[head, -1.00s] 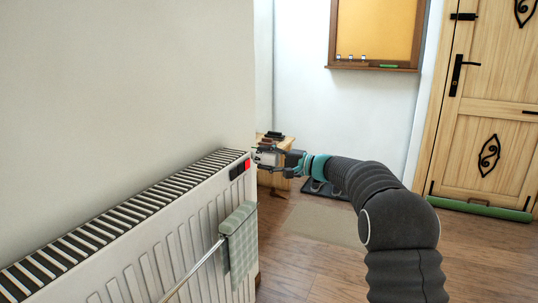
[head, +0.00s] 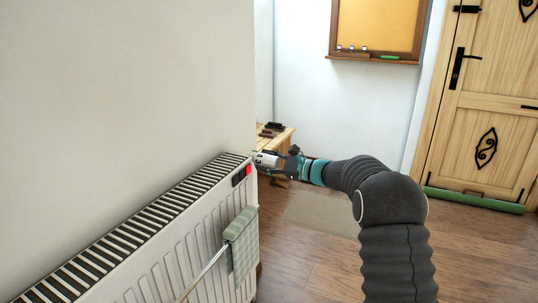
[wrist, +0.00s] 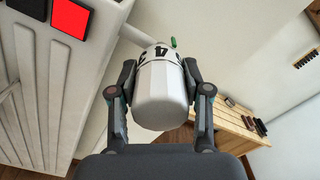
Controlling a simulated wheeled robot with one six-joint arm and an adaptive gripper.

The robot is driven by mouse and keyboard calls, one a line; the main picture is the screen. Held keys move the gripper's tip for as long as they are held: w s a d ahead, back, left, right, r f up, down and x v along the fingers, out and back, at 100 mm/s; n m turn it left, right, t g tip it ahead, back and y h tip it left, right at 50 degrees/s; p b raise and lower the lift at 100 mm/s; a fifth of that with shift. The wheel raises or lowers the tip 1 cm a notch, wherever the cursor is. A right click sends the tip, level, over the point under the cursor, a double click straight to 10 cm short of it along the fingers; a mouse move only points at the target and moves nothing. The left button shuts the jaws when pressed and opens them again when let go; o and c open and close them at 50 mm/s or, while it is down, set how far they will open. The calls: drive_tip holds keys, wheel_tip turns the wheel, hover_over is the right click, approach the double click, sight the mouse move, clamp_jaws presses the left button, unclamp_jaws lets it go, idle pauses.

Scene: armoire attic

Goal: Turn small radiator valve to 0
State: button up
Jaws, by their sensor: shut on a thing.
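The small radiator valve (wrist: 160,98) is a white cylindrical knob with dark markings, one of which looks like a 4. A small green mark (wrist: 173,43) shows beyond its far end. My gripper (wrist: 159,74) is shut on the knob, with one dark finger on each side. Which number is set cannot be read for certain.
The radiator's end carries a red square (head: 249,169) beside a black one. A checked towel (head: 242,245) hangs on a rail at the radiator's front. A wooden bench (head: 285,137) with dark items stands behind the gripper. Open floor lies to the right, before the wooden door (head: 480,110).

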drive_tip(key=m+p, duration=0.1)
drive_tip(key=m, duration=0.3)
drive_tip(key=shift+s+a+f+m+p, duration=0.2)
drive_tip(key=shift+m+p, duration=0.1)
drive_tip(key=shift+p, duration=0.1)
drive_tip(key=shift+f+m, duration=0.15)
drive_tip(key=shift+m, duration=2.35)
drive_tip(key=o, duration=1)
drive_tip(key=shift+c, duration=0.2)
drive_tip(key=shift+o, duration=1)
drive_tip(key=shift+s+a+r, duration=0.1)
drive_tip(key=shift+a+r, duration=0.1)
drive_tip(key=shift+w+d, duration=0.2)
drive_tip(key=shift+d, duration=0.15)
